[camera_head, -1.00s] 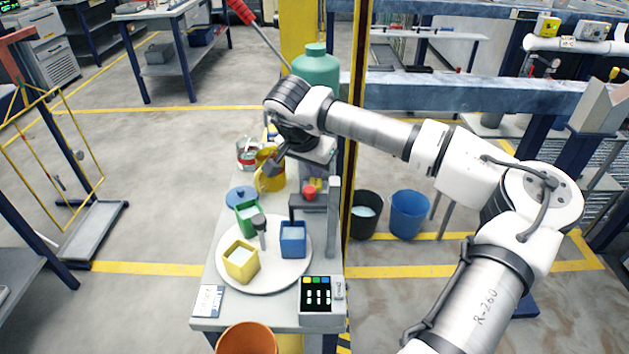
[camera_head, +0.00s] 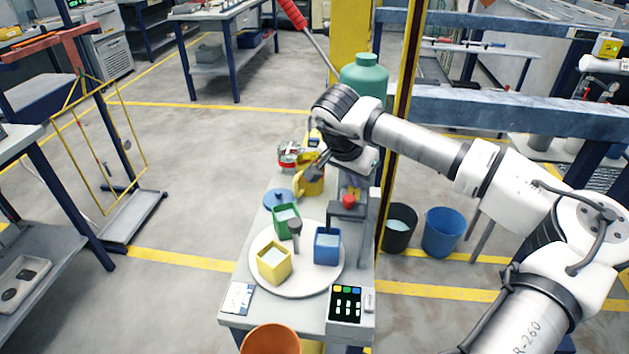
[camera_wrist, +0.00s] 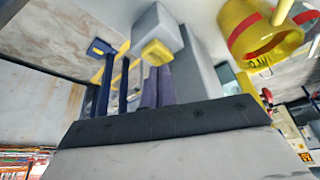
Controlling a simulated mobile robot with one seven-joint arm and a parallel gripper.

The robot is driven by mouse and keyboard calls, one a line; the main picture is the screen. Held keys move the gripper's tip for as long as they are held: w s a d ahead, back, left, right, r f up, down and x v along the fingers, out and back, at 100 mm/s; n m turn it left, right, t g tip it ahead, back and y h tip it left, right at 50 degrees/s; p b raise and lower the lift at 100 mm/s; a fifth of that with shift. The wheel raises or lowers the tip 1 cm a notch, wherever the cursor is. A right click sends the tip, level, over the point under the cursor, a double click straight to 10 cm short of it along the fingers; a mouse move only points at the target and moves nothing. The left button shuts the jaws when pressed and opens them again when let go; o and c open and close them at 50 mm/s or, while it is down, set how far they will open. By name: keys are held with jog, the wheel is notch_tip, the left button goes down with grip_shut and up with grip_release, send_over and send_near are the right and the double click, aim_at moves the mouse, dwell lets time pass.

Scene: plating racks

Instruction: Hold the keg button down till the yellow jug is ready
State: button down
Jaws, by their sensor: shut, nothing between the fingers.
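The yellow jug (camera_head: 312,182) stands on the bench behind the round plate, partly covered by my gripper (camera_head: 312,173). In the wrist view the jug (camera_wrist: 262,32) shows a red band at the upper right. A red knob (camera_head: 348,201) sits on a grey stand right of the jug. A green keg-like tank (camera_head: 364,78) stands behind. Which part is the keg button is unclear.
Green (camera_head: 286,220), yellow (camera_head: 273,262) and blue (camera_head: 327,246) open boxes stand on the white plate (camera_head: 300,288), around a dark-topped post. A display (camera_head: 346,303) is at the front right, an orange pot (camera_head: 270,340) at the front. A yellow pillar rises behind.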

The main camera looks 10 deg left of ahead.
jog(key=shift+f+b, duration=0.65)
jog(key=shift+f, duration=0.15)
dwell(7.2)
